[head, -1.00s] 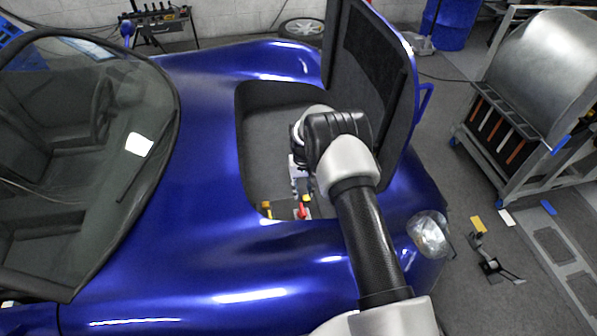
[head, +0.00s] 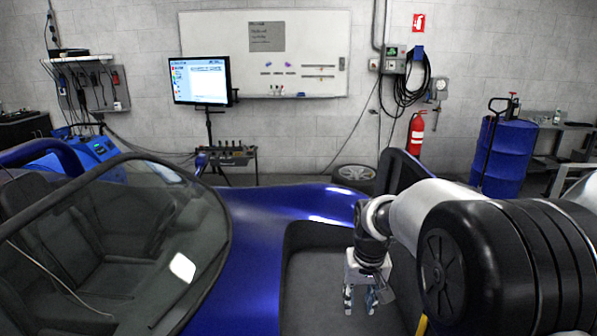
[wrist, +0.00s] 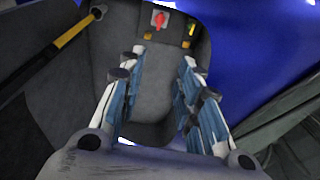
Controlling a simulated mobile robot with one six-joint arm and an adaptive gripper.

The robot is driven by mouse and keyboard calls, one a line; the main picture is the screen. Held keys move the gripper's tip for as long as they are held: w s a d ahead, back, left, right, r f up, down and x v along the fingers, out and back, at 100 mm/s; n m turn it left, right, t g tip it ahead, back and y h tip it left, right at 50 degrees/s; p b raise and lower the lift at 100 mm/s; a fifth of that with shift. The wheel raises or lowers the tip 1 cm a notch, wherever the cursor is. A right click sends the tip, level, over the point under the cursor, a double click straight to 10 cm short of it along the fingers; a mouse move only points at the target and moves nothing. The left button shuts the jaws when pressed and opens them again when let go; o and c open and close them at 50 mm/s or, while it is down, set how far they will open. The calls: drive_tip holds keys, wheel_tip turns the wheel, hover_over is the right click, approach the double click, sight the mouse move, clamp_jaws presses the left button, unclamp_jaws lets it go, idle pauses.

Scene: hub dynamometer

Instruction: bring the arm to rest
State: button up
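My arm reaches in from the right in the head view, over the open front compartment (head: 308,285) of a blue car (head: 250,240). My gripper (head: 359,308) hangs at its end, pointing down over the grey compartment floor. In the wrist view my gripper (wrist: 163,58) has its two blue-padded fingers apart, with nothing between them. Beyond the fingertips lie a red switch (wrist: 160,19) and a yellow part (wrist: 191,29) in the compartment, apart from the fingers.
The raised dark lid (head: 400,172) stands behind my arm. A yellow and black bar (wrist: 75,37) runs at the left in the wrist view. A windscreen (head: 120,240) is at left. A blue barrel (head: 503,155), fire extinguisher (head: 415,133) and whiteboard (head: 265,55) are at the back.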

drive_tip(key=s+r+t, duration=0.1)
drive_tip(key=s+r, duration=0.9)
drive_tip(key=s, duration=0.4)
drive_tip(key=s+t, duration=0.1)
drive_tip(key=s, duration=1.5)
drive_tip(key=shift+s+t, duration=0.3)
